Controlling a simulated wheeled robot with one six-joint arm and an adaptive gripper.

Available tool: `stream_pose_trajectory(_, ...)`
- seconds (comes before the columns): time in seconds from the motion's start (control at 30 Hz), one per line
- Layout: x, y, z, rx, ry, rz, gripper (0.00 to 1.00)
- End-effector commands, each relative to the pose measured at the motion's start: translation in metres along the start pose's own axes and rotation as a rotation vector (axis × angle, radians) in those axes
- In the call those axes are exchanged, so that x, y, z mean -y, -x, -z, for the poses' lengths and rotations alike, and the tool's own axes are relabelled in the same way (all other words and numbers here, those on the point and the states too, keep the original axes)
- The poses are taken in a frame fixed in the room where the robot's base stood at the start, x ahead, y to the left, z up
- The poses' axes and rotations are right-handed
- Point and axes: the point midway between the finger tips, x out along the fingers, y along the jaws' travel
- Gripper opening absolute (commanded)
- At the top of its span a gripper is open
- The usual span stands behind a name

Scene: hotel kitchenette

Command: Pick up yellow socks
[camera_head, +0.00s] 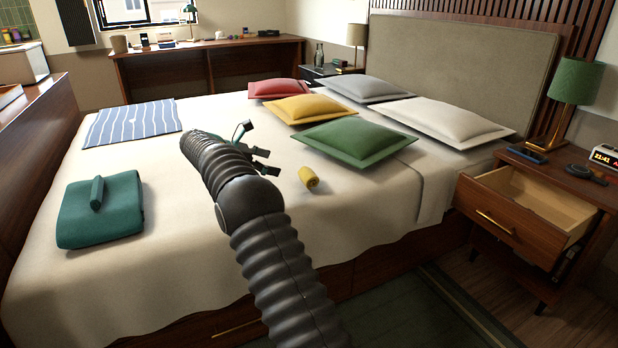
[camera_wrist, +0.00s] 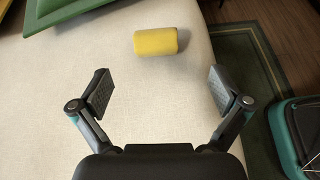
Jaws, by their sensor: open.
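The yellow socks (camera_head: 308,177) are a small rolled bundle lying on the bed (camera_head: 380,212), near its front edge. In the wrist view the yellow socks (camera_wrist: 156,41) lie ahead of my gripper (camera_wrist: 158,88), beyond the fingertips and roughly between their lines. My gripper (camera_head: 255,148) is open and empty above the bed, to the left of the socks in the head view. Nothing touches the socks.
Green (camera_head: 354,141), yellow (camera_head: 304,108), red (camera_head: 279,89), grey (camera_head: 367,88) and white (camera_head: 447,121) pillows lie behind the socks. A teal folded item (camera_head: 100,215) and a striped cloth (camera_head: 133,122) lie left. A nightstand drawer (camera_head: 528,204) stands open at right.

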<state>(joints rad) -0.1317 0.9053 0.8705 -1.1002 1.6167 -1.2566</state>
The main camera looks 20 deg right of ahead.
Motion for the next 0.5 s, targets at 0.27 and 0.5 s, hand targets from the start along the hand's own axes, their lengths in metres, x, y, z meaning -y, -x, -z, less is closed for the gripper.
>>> stream_pose_trajectory(0.27, -0.011, -0.013, 0.014, 0.058, 0.058, 0.014, 1.0)
stream_pose_trajectory(0.5, -0.01, -0.054, 0.011, 0.059, 0.058, 0.015, 1.0)
